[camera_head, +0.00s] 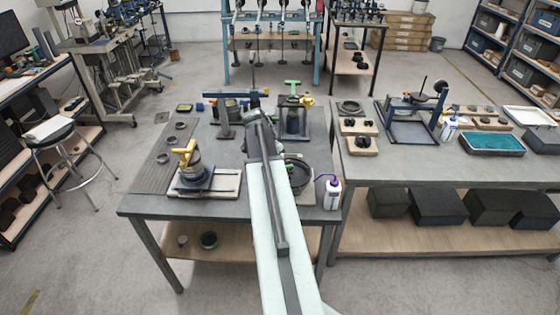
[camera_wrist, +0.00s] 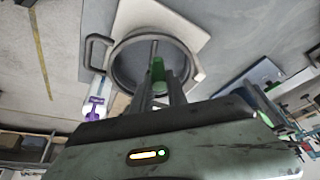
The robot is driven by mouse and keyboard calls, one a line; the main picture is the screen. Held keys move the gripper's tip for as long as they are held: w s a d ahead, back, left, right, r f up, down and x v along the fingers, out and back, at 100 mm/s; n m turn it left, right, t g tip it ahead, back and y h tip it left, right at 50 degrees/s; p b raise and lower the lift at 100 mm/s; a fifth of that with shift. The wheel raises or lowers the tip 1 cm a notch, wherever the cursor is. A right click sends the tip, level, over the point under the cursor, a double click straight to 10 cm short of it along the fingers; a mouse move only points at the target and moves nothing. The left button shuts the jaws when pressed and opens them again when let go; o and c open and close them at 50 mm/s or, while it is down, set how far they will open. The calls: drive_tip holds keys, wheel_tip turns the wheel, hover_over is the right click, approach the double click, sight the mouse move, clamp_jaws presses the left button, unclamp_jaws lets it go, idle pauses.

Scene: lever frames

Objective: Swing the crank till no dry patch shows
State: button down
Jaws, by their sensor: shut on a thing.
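A round grey pan (camera_wrist: 118,75) with a loop handle on its side fills the upper middle of the wrist view. A thin crank rod with a green grip (camera_wrist: 157,68) stands over the pan's inside. My gripper (camera_wrist: 162,84) is shut on the green grip. In the head view the dark round pan (camera_head: 301,178) shows just right of my arm, which hides part of it. My gripper is hidden behind the arm there. The pan's inside looks plain grey; I cannot tell wet from dry.
A white bottle with a purple spout (camera_head: 332,192) stands right of the pan, near the table's front edge. A yellow-handled device (camera_head: 188,158) sits on a board to the left. A green-handled press (camera_head: 294,115) stands behind. A second table (camera_head: 420,170) adjoins at right.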

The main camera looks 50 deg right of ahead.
drive_tip(key=shift+w+m, duration=0.25)
drive_tip(key=shift+m, duration=0.15)
drive_tip(key=c, duration=1.3)
unclamp_jaws()
drive_tip(key=shift+d, duration=0.1)
drive_tip(key=shift+r, duration=0.2)
drive_tip(key=p+v, duration=0.7)
drive_tip(key=shift+w+r, duration=0.1)
drive_tip(key=shift+r, duration=0.05)
